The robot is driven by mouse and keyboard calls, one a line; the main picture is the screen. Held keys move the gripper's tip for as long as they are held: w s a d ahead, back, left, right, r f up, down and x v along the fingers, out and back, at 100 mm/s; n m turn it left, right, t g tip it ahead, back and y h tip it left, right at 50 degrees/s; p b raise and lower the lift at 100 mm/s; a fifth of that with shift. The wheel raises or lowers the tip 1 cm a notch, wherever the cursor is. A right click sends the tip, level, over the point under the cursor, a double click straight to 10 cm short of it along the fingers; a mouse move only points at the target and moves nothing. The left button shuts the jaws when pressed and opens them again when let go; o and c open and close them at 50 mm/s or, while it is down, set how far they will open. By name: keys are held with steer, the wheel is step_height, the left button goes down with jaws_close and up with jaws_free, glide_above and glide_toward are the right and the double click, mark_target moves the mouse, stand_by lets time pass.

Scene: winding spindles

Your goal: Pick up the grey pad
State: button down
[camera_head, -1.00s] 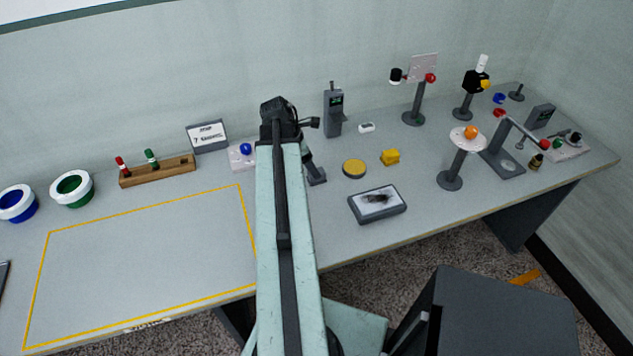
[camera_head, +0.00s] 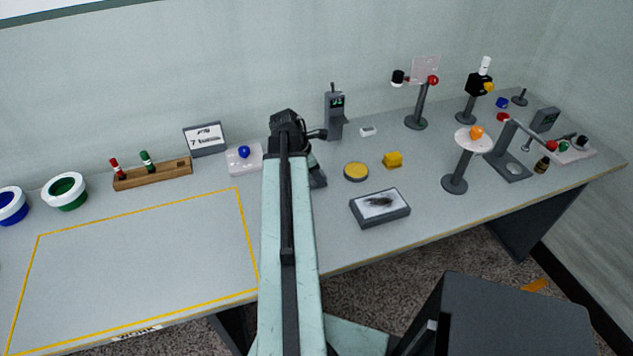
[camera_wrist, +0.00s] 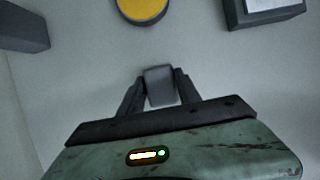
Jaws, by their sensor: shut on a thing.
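The grey pad (camera_wrist: 160,86) is a small, smooth grey block with rounded edges. In the wrist view it sits between the two dark fingers of my gripper (camera_wrist: 159,92), which are shut on it from both sides. The pad's underside is hidden, so I cannot tell whether it touches the table. In the head view my arm covers the pad and most of my gripper.
A round yellow-topped disc (camera_head: 356,171) and a dark-framed tray (camera_head: 380,208) lie to the right of my arm. A handheld device (camera_head: 335,117) stands behind. The yellow-outlined area (camera_head: 140,265) on the left is empty.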

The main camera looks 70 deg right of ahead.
step_height(320, 180, up, 10)
steer(key=p, duration=1)
steer(key=shift+r, duration=0.15)
steer(key=c, duration=1.8)
jaws_free()
steer(key=shift+c, duration=1.1)
